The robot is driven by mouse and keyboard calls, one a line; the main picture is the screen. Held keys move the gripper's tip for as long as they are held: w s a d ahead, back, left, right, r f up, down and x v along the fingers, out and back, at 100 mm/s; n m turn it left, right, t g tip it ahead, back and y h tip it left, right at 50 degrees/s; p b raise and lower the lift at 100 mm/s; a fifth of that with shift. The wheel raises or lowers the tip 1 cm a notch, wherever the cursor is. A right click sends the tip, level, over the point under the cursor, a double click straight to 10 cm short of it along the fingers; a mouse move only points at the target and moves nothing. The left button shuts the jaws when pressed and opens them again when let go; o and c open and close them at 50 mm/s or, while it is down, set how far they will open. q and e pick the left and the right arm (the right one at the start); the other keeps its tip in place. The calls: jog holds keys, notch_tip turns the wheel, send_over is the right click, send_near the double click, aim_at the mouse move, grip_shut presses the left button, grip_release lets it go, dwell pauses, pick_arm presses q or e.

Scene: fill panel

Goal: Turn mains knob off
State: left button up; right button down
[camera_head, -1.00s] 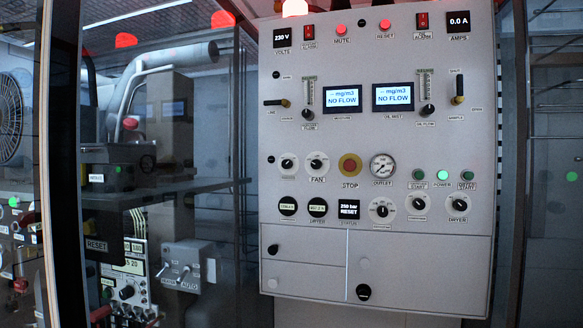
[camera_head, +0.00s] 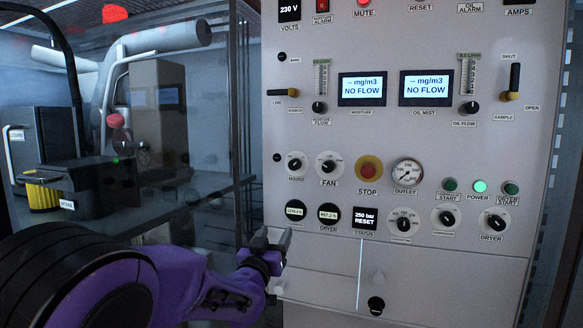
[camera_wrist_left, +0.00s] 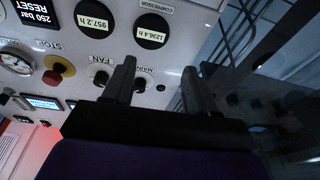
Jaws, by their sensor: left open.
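My right gripper is out of view.
The fan knob (camera_head: 328,167) sits right of the mains knob, then the red stop button (camera_head: 369,169) on yellow and the outlet gauge (camera_head: 406,173). Round displays (camera_head: 295,210) lie below. A glass cabinet with black equipment (camera_head: 85,180) stands left of the panel.

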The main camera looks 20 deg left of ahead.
pick_arm(q)
jog(key=m+t+h+p, duration=0.1)
jog(key=t, duration=0.1)
send_near(293, 166)
jog(key=p+x, duration=0.6)
jog(key=x, duration=0.2)
jog(key=shift+w+a+r, duration=0.15)
jog(key=shift+w+r, duration=0.05)
jog(key=shift+r, duration=0.1)
jog(key=shift+w+f, duration=0.1)
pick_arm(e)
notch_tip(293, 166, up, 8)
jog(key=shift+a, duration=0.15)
pick_arm(q)
jog(key=c, duration=1)
